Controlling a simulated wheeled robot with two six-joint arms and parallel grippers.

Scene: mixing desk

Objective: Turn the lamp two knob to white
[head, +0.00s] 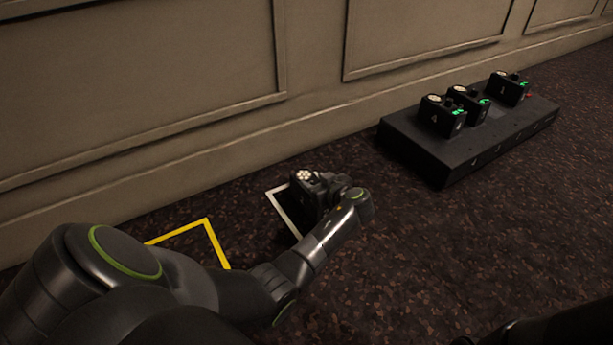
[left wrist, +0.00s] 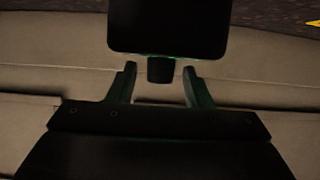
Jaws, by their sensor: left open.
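A small black lamp (head: 303,178) with a round cluster of pale lights on top stands on the floor at a white tape corner. Its number is hidden in the head view. My left gripper (head: 333,188) is at its right side and partly covers it. In the left wrist view the dark lamp body (left wrist: 167,25) fills the top, with a small dark knob (left wrist: 160,71) below it. My left gripper (left wrist: 160,68) is open there, one finger on each side of the knob, with gaps showing. No colour mark on the knob is readable. My right gripper is not in view.
A long black dock (head: 425,150) on the right holds three similar lamps, one marked 4 (head: 440,115), with green lights. A yellow tape corner (head: 210,232) lies left of the white tape corner (head: 281,208). A panelled wall (head: 180,70) runs behind. Carpet at front right is mostly clear.

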